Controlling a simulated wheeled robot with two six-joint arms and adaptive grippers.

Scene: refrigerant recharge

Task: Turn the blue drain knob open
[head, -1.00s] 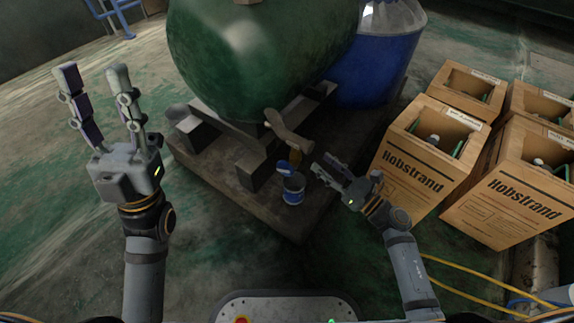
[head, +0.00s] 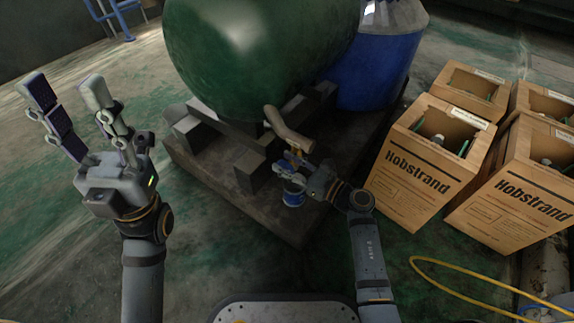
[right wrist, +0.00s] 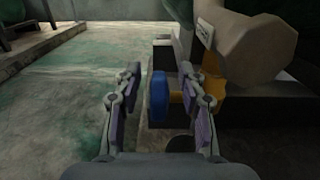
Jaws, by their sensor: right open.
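The blue drain knob (right wrist: 160,95) shows in the right wrist view as a blue disc on a yellow brass valve (right wrist: 210,95) under a tan pipe (right wrist: 248,40). My right gripper (right wrist: 160,92) is open, with one finger on each side of the knob and a gap to the left finger. The right finger covers part of the brass valve. In the head view my right gripper (head: 288,172) is at the valve below the pipe (head: 287,128) and hides the knob. My left gripper (head: 68,95) is open and empty, raised at the left, far from the valve.
A small blue and white can (head: 294,197) stands on the plinth (head: 262,208) below my right gripper. A large green tank (head: 255,60) is above, with a blue drum (head: 375,70) behind. Cardboard boxes (head: 425,160) stand at the right. A yellow hose (head: 450,288) lies on the floor.

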